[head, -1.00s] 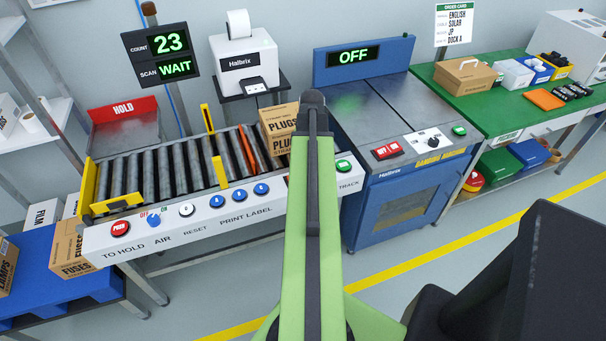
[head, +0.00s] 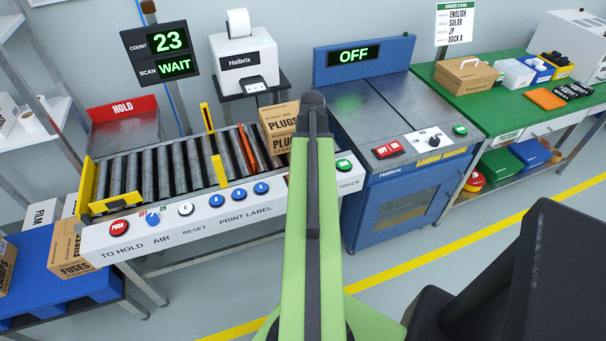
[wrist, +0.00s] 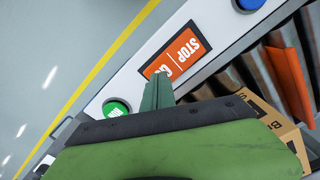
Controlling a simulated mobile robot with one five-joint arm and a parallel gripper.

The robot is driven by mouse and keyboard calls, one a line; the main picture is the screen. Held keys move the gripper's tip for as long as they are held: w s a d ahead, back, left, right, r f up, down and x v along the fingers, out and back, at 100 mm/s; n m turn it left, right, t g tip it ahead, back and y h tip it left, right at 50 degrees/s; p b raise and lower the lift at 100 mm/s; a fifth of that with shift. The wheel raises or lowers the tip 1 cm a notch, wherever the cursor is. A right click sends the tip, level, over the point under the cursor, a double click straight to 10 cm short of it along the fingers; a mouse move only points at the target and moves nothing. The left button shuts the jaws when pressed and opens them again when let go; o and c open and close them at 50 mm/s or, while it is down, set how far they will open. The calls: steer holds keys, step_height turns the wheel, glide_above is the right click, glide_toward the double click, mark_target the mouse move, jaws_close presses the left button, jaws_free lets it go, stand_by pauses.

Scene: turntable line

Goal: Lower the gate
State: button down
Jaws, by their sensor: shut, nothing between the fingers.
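Two thin yellow posts (head: 219,172) stand on either side of the rollers farther right. My gripper (wrist: 157,92) is shut and empty in the wrist view. It is over the conveyor's front panel, between an orange-red switch lettered STOP (wrist: 173,53) and a green button (wrist: 115,108); contact cannot be told. In the head view my own arm hides the gripper and most of that switch.
The panel also has a red button (head: 119,228), an air knob (head: 152,219) and blue buttons (head: 244,191). The floor in front is clear.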

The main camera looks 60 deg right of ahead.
steer(key=shift+f+b, duration=0.75)
steer(key=shift+f, duration=0.05)
step_height(320, 180, up, 7)
steer(key=p, duration=0.7)
steer(key=shift+r, duration=0.15)
stand_by(0.4)
